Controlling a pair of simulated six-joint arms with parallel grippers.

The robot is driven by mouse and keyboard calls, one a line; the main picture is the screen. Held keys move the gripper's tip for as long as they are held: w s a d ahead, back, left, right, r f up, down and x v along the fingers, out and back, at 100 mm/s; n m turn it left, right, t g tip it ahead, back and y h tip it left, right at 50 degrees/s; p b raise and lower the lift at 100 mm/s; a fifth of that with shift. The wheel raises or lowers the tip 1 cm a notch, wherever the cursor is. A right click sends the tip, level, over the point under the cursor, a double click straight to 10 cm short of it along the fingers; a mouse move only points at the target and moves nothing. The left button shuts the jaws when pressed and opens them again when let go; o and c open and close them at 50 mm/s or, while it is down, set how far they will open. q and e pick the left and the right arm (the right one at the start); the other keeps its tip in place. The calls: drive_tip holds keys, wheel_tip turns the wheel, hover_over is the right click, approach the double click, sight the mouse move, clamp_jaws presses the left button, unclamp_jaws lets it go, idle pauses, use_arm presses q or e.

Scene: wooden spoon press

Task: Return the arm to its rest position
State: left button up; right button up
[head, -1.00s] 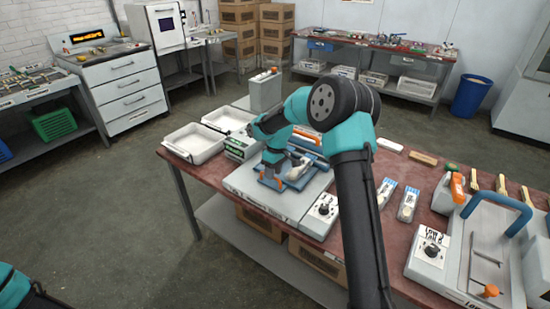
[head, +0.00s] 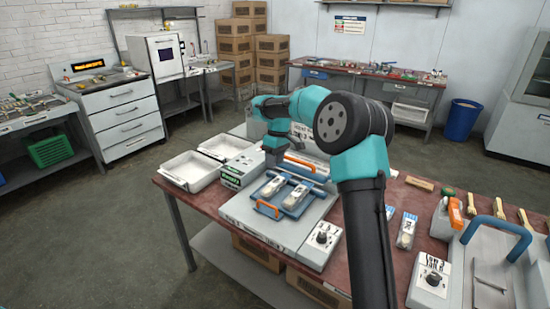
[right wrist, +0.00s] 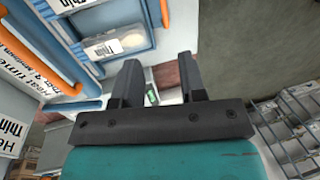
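My right arm (head: 362,185) reaches in from the bottom, bends at a high elbow and comes down at the left. My right gripper (head: 272,160) is above the back left of a blue tray (head: 262,190) with orange handles. In the right wrist view the two fingers of this gripper (right wrist: 160,82) are apart with nothing between them. Two pale pieces (head: 284,190) lie in the tray, which sits on a grey press base (head: 255,221). One piece also shows in the right wrist view (right wrist: 103,48). My left gripper is out of view.
Two white bins (head: 193,182) and a green-and-white box (head: 236,176) stand left of the tray. A dial box (head: 322,240) is at the front right. Further right is a second press with a blue handle (head: 498,229). The floor at the left is clear.

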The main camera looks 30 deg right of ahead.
drive_tip(key=shift+d+r, duration=0.1)
drive_tip(key=shift+r, duration=0.45)
drive_tip(key=w+a+f+n+t, duration=0.1)
drive_tip(key=w+a+f+n, duration=0.1)
drive_tip(key=a, duration=0.4)
drive_tip(key=w+a+f+n+t, duration=0.1)
drive_tip(key=w+a+t, duration=0.1)
drive_tip(key=a, duration=0.4)
drive_tip(key=s+a+f, duration=0.2)
drive_tip(key=a+f, duration=0.1)
drive_tip(key=f, duration=0.3)
drive_tip(key=s+a+f, duration=0.1)
drive_tip(key=a+f, duration=0.2)
drive_tip(key=f, duration=0.3)
drive_tip(key=s+a+f+m+y, duration=0.15)
drive_tip(key=s+f+m, duration=0.35)
drive_tip(key=s+f, duration=1.05)
drive_tip(key=s+f+m+g, duration=0.1)
drive_tip(key=s+f+m, duration=0.3)
drive_tip(key=s+f, duration=0.4)
drive_tip(key=s, duration=0.7)
drive_tip(key=shift+s+d+f+m, duration=0.15)
drive_tip(key=shift+s+d+m, duration=0.05)
drive_tip(key=shift+s+m, duration=0.1)
